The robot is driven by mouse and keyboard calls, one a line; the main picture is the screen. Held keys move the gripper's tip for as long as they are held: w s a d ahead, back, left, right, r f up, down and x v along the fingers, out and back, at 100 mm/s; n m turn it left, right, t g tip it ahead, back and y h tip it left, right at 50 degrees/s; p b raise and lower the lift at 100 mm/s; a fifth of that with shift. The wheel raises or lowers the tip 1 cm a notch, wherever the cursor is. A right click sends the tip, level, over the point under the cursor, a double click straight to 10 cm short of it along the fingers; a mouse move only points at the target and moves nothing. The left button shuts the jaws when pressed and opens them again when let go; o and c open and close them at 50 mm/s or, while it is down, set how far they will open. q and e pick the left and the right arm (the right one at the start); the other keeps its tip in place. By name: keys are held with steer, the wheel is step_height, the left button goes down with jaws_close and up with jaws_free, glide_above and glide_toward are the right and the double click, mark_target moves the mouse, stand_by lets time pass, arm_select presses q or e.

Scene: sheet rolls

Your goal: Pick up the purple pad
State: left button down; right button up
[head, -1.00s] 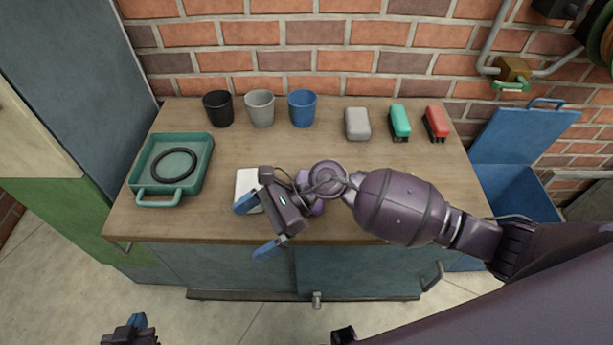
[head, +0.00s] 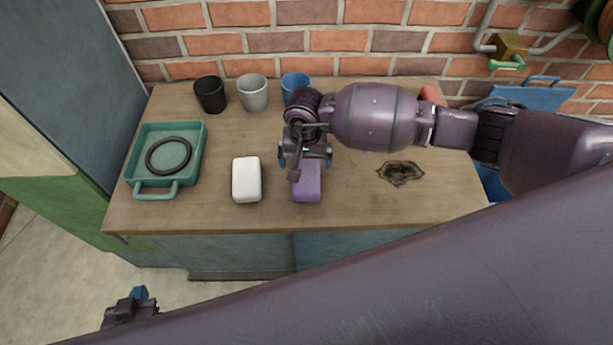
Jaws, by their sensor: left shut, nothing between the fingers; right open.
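The purple pad (head: 307,188) lies on the wooden workbench, right of a white pad (head: 246,179). Its far part is hidden behind my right gripper. My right gripper (head: 305,164) is open, with blue fingertips to the left and right, and appears over the far end of the purple pad. I cannot tell its height above the pad. My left gripper (head: 138,294) is low at the bottom left, in front of the bench and away from the pads; only part of it shows, and it is shut and empty.
A green tray (head: 133,160) with a black ring (head: 168,156) sits at the left of the bench (head: 220,217). Black (head: 210,94), grey (head: 252,93) and blue (head: 295,84) cups stand at the back. A dark-edged mark or hole (head: 400,173) is at right. My arm hides the back right, where a red item (head: 431,95) peeks out.

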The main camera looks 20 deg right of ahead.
mark_target(307, 170)
steer(key=f+p, duration=0.1)
steer(key=f, duration=0.4)
steer(key=shift+d, duration=0.2)
steer(key=shift+f, duration=0.3)
steer(key=shift+c, duration=0.2)
steer(key=c, duration=0.9)
steer(key=shift+r, duration=0.1)
